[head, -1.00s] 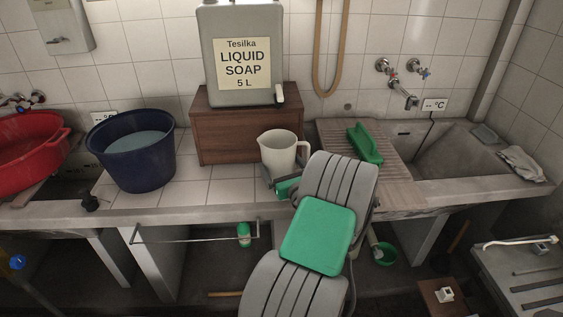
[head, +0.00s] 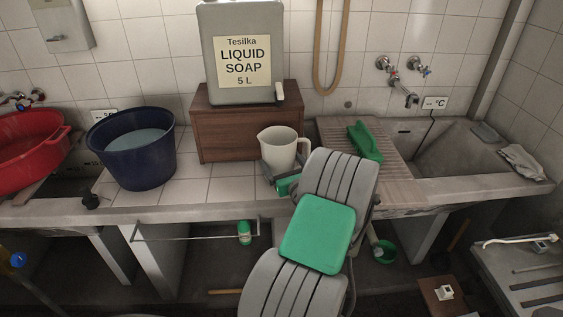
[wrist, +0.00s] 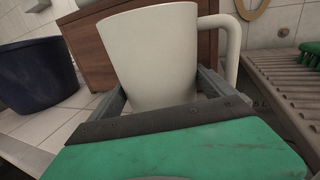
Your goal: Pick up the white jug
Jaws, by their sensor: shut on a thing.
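The white jug (head: 277,147) stands upright on the tiled counter, in front of the brown wooden box, its spout to the left and its handle to the right. It fills the middle of the wrist view (wrist: 150,55). My gripper (wrist: 165,100) is shut on the jug's lower body, with a grey finger on either side. In the head view my arm covers part of the gripper and the jug's lower right. I cannot tell whether the jug's base touches the tiles.
A brown box (head: 235,147) bearing the soap canister (head: 240,25) is close behind. A dark blue tub (head: 150,170) of water stands left. Right are a ribbed drainboard (head: 395,178) with a green brush (head: 364,142) and the concrete sink (head: 460,150).

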